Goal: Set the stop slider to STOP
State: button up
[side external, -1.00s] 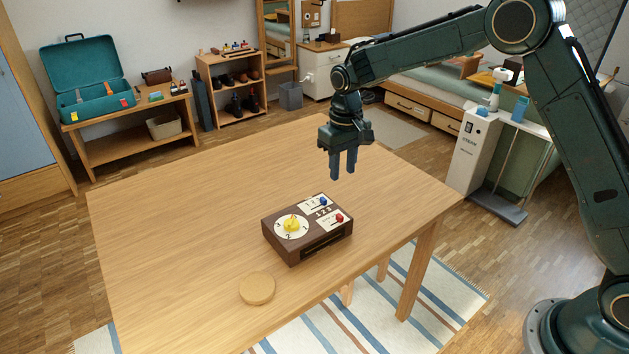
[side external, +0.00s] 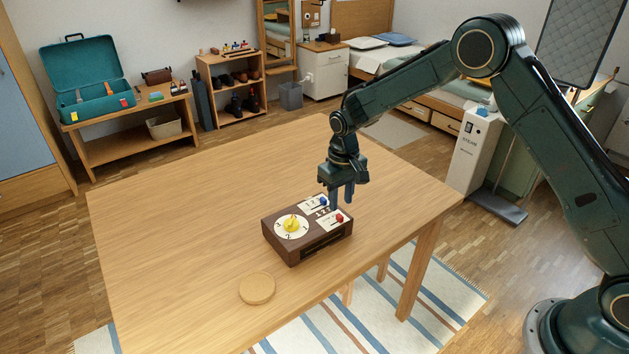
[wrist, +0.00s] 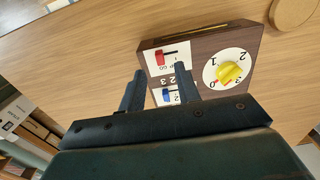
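A dark brown box (side external: 298,249) sits on the wooden table. Its white plate at the lower right carries a red slider knob (side external: 339,218), also seen in the wrist view (wrist: 160,58). The knob sits at one end of its dark slot, the right end in the side view. The plate's STOP/GO lettering is small and partly hidden by a finger, so I cannot tell which word the knob is at. My gripper (side external: 341,203) points down just above the slider side of the box. Its fingers (wrist: 157,76) are apart with nothing between them.
A blue slider knob (side external: 323,202) and a yellow dial (side external: 292,224) are on the same box, close to the red slider. A round wooden disc (side external: 257,289) lies in front of the box. The table's left part (side external: 180,220) is clear.

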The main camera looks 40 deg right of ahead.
aim_at(340, 215)
jog(key=shift+f, duration=2.3)
grip_shut()
